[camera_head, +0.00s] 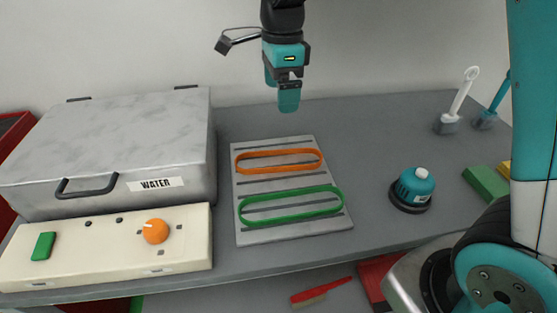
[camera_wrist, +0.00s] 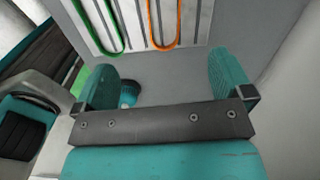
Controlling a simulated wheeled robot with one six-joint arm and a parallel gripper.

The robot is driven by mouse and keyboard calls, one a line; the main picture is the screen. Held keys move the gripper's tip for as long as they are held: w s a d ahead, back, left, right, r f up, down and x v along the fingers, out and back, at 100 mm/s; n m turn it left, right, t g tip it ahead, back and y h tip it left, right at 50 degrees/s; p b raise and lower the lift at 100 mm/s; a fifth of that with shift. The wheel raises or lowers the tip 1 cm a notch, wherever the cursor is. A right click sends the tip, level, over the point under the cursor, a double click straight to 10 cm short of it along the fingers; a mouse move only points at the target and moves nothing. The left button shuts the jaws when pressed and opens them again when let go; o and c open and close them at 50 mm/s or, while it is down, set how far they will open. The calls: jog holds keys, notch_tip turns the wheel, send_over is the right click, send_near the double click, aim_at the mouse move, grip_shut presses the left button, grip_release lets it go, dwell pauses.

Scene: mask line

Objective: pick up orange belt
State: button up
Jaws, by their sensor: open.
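The orange belt (camera_head: 279,153) is a long closed loop lying on a light grey slotted board (camera_head: 284,228) on the table. It also shows at the top of the wrist view (camera_wrist: 164,46). A green belt (camera_head: 291,206) lies on the same board, nearer the front edge, and shows in the wrist view (camera_wrist: 118,50). My gripper (camera_head: 287,98) hangs above the table behind the board, apart from both belts. In the wrist view its teal fingers (camera_wrist: 163,82) are spread wide with nothing between them.
A metal box labelled WATER (camera_head: 125,145) and a cream control panel (camera_head: 110,250) with an orange knob stand at left. A teal bottle-like item (camera_head: 414,187) stands right of the board. Brushes (camera_head: 455,105) and a green block (camera_head: 486,182) are farther right. Table around the board is clear.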

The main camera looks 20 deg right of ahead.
jog(key=m, duration=0.1)
jog(key=p, duration=0.1)
send_over(279, 163)
jog(key=shift+m, duration=0.3)
notch_tip(279, 163, down, 13)
jog(key=shift+w+d+r, duration=0.1)
jog(key=shift+d+r, duration=0.05)
jog(key=shift+r, duration=0.05)
jog(key=shift+f+p, duration=0.6)
jog(key=shift+f, duration=2.05)
jog(key=c, duration=1)
